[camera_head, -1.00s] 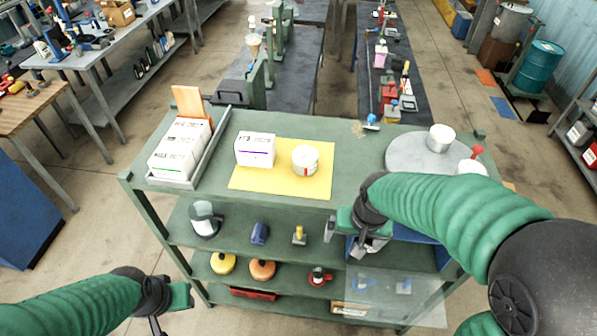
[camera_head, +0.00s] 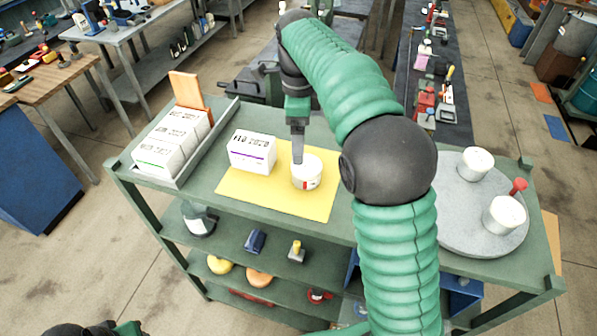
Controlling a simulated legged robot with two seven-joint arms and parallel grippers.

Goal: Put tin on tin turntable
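A white tin (camera_head: 307,175) stands upright on the yellow mat (camera_head: 240,190), right of a white box. My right gripper (camera_head: 298,160) points down over the tin, its fingers seen edge-on at the tin's upper left rim. The fingers overlap in this view, so I cannot tell whether they are open, shut or touching the tin. The grey round turntable (camera_head: 458,205) is at the bench's right end. It bears a far white tin (camera_head: 475,163) and a near white tin (camera_head: 504,214). My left gripper (camera_head: 128,328) is mostly cut off at the bottom left edge.
A white box (camera_head: 252,152) stands left of the tin, close to it. A grey tray (camera_head: 208,150) with white boxes and an orange panel (camera_head: 190,92) are farther left. A red knob (camera_head: 518,186) stands by the turntable. My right arm hides the bench between mat and turntable.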

